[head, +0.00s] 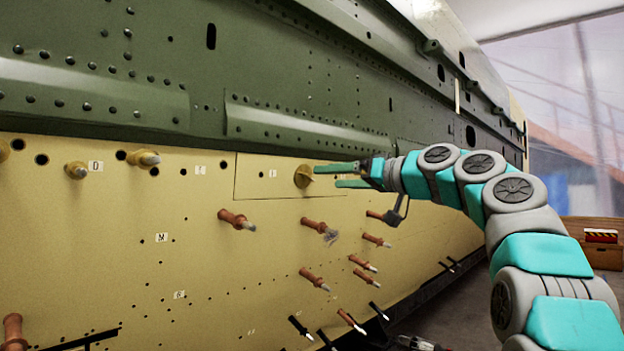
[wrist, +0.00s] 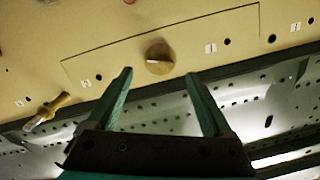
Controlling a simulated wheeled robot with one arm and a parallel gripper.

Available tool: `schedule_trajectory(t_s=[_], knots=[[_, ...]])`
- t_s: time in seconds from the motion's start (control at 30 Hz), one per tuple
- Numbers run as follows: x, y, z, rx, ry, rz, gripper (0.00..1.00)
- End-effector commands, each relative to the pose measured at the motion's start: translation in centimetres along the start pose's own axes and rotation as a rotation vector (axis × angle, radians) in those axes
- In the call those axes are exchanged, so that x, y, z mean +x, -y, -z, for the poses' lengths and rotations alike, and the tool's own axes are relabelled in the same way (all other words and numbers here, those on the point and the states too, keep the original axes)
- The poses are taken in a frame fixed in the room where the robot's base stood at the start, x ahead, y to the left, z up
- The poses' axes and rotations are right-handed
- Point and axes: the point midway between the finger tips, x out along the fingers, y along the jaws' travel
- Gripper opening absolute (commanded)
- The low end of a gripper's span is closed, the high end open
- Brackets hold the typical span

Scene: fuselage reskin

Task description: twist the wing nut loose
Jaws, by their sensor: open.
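My gripper (head: 338,176) has two green fingers spread apart and pointing at the panel, just right of the wing nut in the head view. In the wrist view my gripper (wrist: 158,75) is open, with nothing between its fingers. A gap shows between the fingertips and the wing nut.
Several copper-coloured fasteners (head: 236,219) stick out of the cream panel (head: 90,240) below and left of the wing nut. A brass-coloured fastener (wrist: 47,112) is at the left in the wrist view. Green riveted structure (head: 300,122) runs above. A wooden box (head: 600,255) stands far right.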

Motion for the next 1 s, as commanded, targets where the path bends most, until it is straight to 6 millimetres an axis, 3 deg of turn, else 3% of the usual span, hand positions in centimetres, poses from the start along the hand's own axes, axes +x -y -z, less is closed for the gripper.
schedule_trajectory(t_s=[0.33, 0.7, 1.0], knots=[[5.1, 0.0, 0.2, 0.001, 0.0, -0.001, 0.85], [5.9, 0.1, 0.0, 0.001, -0.001, 0.001, 0.84], [5.9, 0.1, 0.0, 0.001, -0.001, 0.001, 0.5]])
